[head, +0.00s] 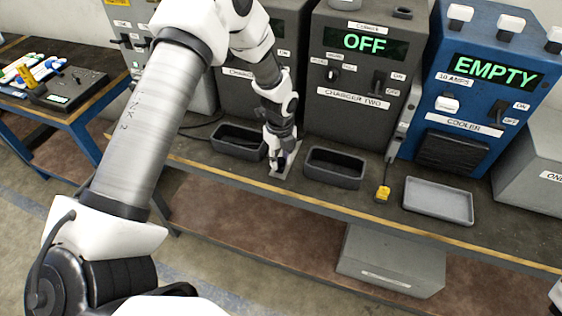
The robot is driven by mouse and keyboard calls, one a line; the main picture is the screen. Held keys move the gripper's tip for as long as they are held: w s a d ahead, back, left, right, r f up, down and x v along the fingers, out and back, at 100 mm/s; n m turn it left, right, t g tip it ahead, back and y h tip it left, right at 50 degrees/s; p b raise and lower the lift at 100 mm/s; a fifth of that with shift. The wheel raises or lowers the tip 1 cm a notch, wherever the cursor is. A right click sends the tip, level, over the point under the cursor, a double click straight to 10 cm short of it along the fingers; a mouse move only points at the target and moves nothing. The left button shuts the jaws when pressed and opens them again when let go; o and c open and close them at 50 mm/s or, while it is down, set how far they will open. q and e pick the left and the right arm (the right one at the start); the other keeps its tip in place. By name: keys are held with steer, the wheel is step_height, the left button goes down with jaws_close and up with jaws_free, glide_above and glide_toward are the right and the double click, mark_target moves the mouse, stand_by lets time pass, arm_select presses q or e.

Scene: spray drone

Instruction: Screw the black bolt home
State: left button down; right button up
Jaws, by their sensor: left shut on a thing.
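My left arm comes in from the left and reaches down to the bench (230,172). My left gripper (279,163) is small and far off, pointing down at a small light grey plate (293,160) on the bench top, between two dark trays. It is shut on a small dark thing that its fingers mostly hide. I cannot make out the black bolt or its hole, nor tell whether the held thing is the bolt. My right gripper is not in view.
Dark trays (334,181) (238,153) flank the gripper. Behind stand charger two (345,115), showing OFF, and the blue cooler (455,128), showing EMPTY. A yellow connector (383,194) and a grey tray (438,216) lie to the right. A side table (88,114) is at left.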

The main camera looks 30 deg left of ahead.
arm_select(q)
steer(key=m, duration=0.4)
steer(key=shift+m, duration=0.3)
steer(key=m, duration=0.3)
steer(key=shift+f, duration=0.1)
steer(key=c, duration=1.2)
jaws_free()
steer(key=shift+m, duration=0.6)
steer(key=o, duration=0.4)
